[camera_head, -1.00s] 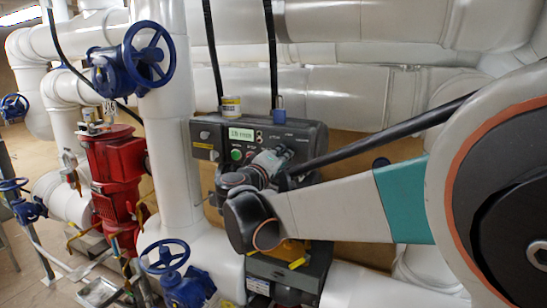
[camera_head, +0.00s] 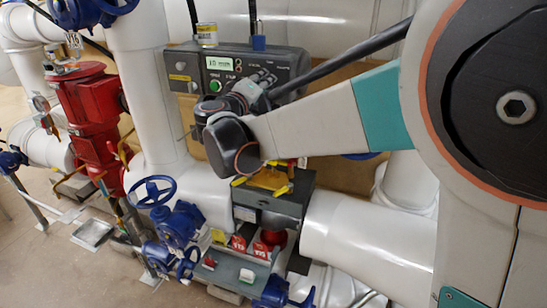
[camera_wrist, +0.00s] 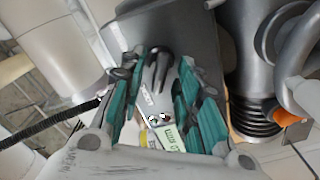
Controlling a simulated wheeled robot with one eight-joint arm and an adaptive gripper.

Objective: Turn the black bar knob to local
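The black bar knob (camera_wrist: 159,62) shows in the wrist view on the grey face of the control box, between and beyond my two teal fingers. My gripper (camera_wrist: 162,68) is open, with one finger on each side of the knob. I cannot tell whether either finger touches it. In the head view, my gripper (camera_head: 262,84) is in front of the right part of the grey control box (camera_head: 290,62). There it hides the knob, and the knob's position marks cannot be read.
The box has a green button (camera_head: 214,87) and a lit display (camera_head: 220,63). White pipes (camera_head: 150,100) run beside and below it. A red valve (camera_head: 92,115) stands at the left. Blue handwheels (camera_head: 153,191) and a yellow-topped actuator (camera_head: 268,180) are below.

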